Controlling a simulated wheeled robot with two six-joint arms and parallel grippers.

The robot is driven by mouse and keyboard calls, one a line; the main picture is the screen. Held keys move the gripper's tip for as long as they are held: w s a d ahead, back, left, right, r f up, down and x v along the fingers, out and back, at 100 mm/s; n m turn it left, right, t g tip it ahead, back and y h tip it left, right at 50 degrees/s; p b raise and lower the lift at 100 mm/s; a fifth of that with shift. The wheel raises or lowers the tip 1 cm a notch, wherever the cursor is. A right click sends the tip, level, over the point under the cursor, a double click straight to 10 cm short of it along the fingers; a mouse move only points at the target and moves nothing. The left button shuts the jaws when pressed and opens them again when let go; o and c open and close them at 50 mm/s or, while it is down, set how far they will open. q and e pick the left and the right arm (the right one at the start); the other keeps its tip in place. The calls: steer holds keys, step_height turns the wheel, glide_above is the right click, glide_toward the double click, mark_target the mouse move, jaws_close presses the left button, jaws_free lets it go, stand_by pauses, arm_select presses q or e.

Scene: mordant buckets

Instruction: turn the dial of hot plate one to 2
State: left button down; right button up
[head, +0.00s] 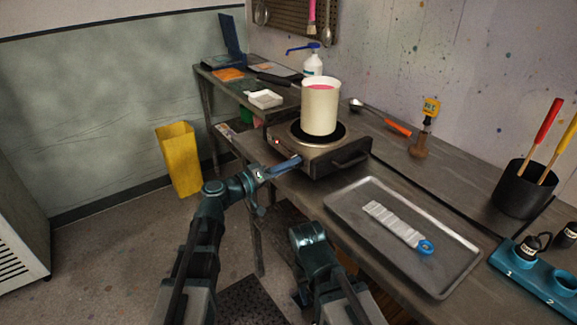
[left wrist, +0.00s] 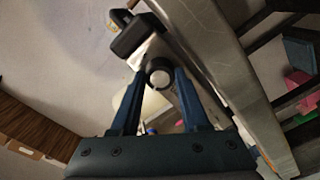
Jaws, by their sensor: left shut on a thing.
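The hot plate (head: 345,152) stands on the near bench with a dark burner and a black front handle. A cream bucket (head: 320,108) with pink liquid stands upright on it. My left gripper (head: 297,161) is at the left end of its front face. In the left wrist view, the gripper (left wrist: 158,82) is shut on the round black dial (left wrist: 159,74) with its pale centre, one finger on each side. In the head view the dial is hidden by the fingers, and its setting cannot be read. My right arm shows low in the middle, but its gripper does not show.
A metal tray (head: 340,205) with a pale strip and blue ring lies right of the hot plate. An orange-handled tool (head: 397,128) lies behind. A black pot (head: 522,190) and blue rack (head: 540,275) stand farther right. A yellow bin (head: 179,160) stands on the floor.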

arm_select(q)
steer(key=shift+s, duration=0.1)
stand_by(0.4)
steer(key=shift+c, duration=2)
jaws_free()
steer(key=shift+a, duration=0.1)
steer(key=v, duration=1.3)
steer(key=shift+s+a, duration=0.2)
steer(key=shift+a, duration=0.1)
steer(key=shift+f, duration=0.1)
